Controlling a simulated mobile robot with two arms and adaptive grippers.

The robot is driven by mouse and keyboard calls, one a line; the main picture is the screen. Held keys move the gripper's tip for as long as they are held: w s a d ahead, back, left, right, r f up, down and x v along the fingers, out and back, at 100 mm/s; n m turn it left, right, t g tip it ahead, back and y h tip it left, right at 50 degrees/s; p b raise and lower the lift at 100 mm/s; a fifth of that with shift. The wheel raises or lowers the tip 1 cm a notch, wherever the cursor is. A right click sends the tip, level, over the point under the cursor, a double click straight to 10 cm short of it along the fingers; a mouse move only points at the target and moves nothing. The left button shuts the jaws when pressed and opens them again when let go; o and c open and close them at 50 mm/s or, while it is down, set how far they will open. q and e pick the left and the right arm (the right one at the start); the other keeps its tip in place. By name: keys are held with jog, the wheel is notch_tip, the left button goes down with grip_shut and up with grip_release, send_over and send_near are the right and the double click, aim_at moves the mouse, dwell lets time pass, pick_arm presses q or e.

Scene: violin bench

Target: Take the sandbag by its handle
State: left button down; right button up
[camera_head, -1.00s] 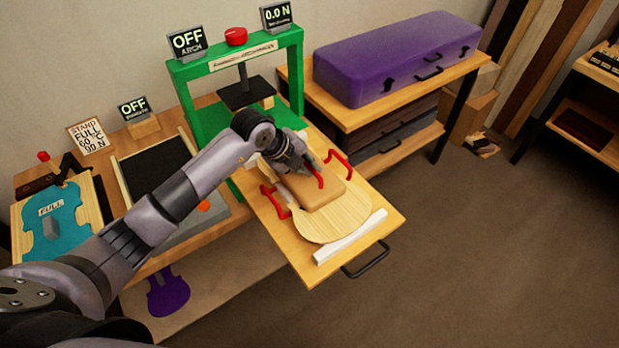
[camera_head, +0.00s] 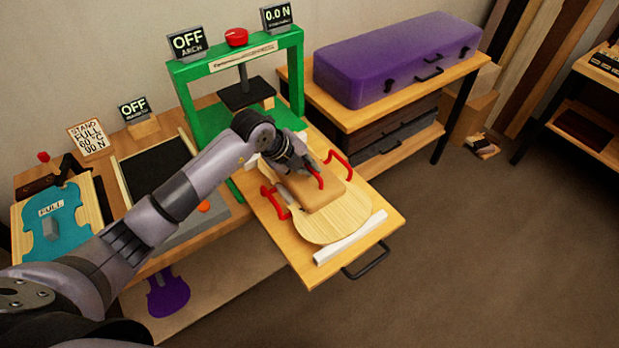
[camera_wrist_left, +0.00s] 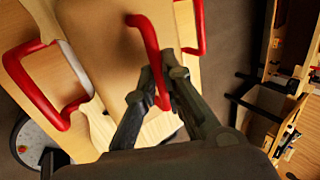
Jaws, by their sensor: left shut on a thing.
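The sandbag (camera_head: 325,196) is a tan padded block lying on a pale violin-shaped wooden plate (camera_head: 345,222) on a pull-out board. Its red handle (camera_wrist_left: 148,45) rises from its top in the left wrist view. My left gripper (camera_head: 312,172) is above the sandbag, shut on the handle. In the left wrist view the left gripper (camera_wrist_left: 164,82) has its two dark fingers on either side of the red bar. The sandbag appears to rest on the plate. Part of it is hidden by the gripper. My right gripper is not in view.
Red bar handles (camera_head: 274,203) stand at both sides of the sandbag. A white strip (camera_head: 350,238) lies near the board's front edge. The green press (camera_head: 188,85) stands behind, with a purple case (camera_head: 395,58) to its right.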

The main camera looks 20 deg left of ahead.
pick_arm(q)
jog(key=shift+w+r, duration=0.1)
jog(key=shift+r, duration=0.15)
